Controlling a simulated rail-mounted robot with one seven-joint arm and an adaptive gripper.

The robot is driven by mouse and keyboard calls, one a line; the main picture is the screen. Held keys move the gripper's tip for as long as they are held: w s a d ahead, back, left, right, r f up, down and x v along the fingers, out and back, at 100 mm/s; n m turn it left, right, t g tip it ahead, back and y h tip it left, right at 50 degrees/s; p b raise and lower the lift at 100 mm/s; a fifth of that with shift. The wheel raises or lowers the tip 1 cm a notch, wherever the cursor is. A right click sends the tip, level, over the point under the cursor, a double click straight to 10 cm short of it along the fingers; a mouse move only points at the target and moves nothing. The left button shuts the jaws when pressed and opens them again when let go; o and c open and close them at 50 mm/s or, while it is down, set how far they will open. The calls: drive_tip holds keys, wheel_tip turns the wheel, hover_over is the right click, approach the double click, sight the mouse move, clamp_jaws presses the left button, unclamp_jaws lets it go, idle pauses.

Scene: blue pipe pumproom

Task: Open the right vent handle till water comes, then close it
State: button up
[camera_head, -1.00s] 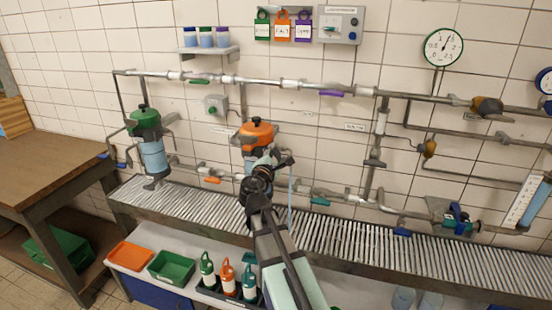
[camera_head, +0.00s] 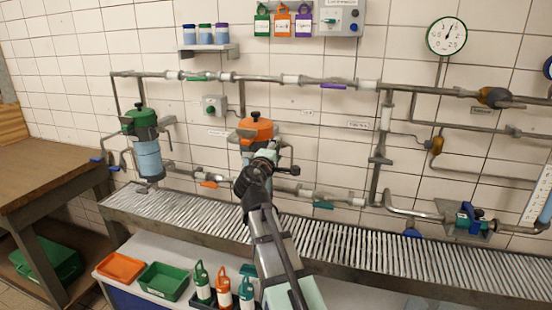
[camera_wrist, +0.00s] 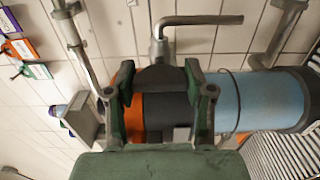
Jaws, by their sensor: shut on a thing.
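The right filter has an orange lid (camera_head: 255,130) in the head view. In the wrist view its orange band (camera_wrist: 131,118), dark collar and pale blue bowl (camera_wrist: 265,98) lie sideways behind the fingers. My gripper (camera_head: 264,158) is at the front of this filter, just below the lid. In the wrist view my gripper (camera_wrist: 158,92) has one finger on each side of the dark collar. It is shut on the vent handle, which the fingers and filter body mostly hide. A bent grey spout (camera_wrist: 165,30) stands beside the collar; no water shows at it.
The left filter (camera_head: 146,150) has a green lid. Pipes with coloured handles run along the tiled wall. A slatted grate (camera_head: 350,250) lies below. An orange tray (camera_head: 120,267), a green tray (camera_head: 165,281) and bottles (camera_head: 202,283) stand in front.

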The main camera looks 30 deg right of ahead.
idle(0.3)
drive_tip(key=shift+w, duration=0.1)
drive_tip(key=o, duration=1.2)
drive_tip(key=v, duration=1.2)
